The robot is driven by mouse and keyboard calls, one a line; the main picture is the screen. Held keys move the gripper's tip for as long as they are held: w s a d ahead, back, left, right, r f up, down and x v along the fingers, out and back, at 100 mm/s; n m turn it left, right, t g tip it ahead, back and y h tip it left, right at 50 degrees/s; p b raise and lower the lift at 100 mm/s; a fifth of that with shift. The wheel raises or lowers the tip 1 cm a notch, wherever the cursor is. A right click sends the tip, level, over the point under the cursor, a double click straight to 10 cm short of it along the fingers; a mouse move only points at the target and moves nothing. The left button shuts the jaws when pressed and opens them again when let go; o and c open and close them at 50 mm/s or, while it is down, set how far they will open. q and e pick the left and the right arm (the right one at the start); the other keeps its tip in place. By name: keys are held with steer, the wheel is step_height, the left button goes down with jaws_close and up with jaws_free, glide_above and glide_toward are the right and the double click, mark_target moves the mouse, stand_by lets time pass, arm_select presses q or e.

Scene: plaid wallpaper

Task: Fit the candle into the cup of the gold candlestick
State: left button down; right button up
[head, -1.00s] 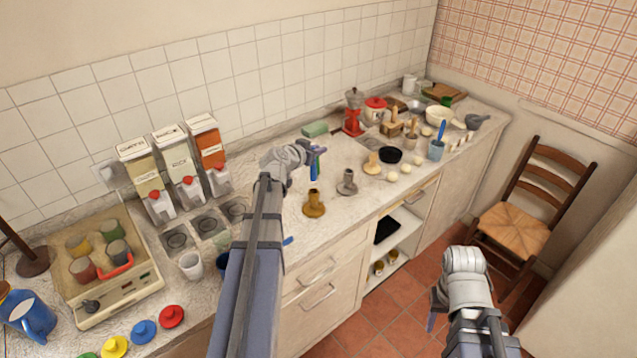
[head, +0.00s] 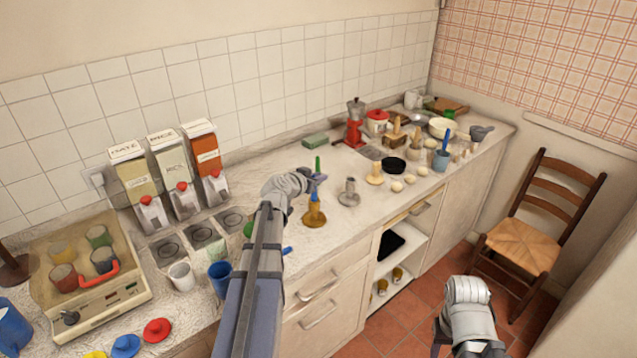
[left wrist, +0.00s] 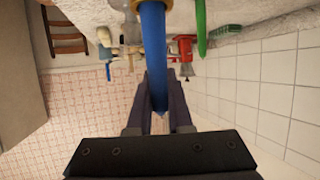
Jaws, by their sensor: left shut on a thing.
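The blue candle (head: 314,197) is upright in my left gripper (head: 316,179), which is shut on it. It runs between the fingers in the left wrist view (left wrist: 153,45). The gold candlestick (head: 314,217) stands on the counter directly below. The candle's lower end meets the candlestick's cup in the head view; I cannot tell whether it is inside or just above.
A grey candlestick (head: 349,193) stands just right of the gold one. A green candle (head: 318,165) shows behind my left gripper, also in the left wrist view (left wrist: 201,28). A chair (head: 526,240) stands beyond the counter.

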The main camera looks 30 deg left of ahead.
arm_select(q)
steer(key=shift+f, duration=0.1)
steer(key=c, duration=0.8)
jaws_free()
steer(key=shift+c, duration=0.2)
steer(key=p+v, duration=0.4)
steer(key=v, duration=0.8)
steer(key=shift+r+p, duration=0.25)
steer(key=shift+p, duration=0.05)
